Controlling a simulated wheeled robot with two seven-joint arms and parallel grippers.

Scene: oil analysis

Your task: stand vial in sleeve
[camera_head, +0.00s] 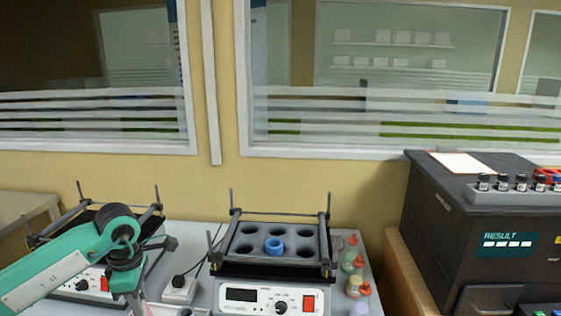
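A blue ring-shaped sleeve (274,246) sits in a hole of the dark grey rack (243,240) on the middle shaker; its opening looks empty. Several small capped vials (357,263) stand on the table just right of that shaker, with red, green and pale colours. More vials with dark and red caps (501,182) stand in a holder on the analyser at the right. I cannot tell which vial is the task's. My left arm comes in from the left in green and black, and its gripper is out of frame below. My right gripper is not in view.
The middle shaker has a white control box (240,307) and upright corner posts. A second shaker (88,288) stands at the left, partly behind my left arm. A white power socket (180,290) lies between them. The black analyser (438,225) fills the right.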

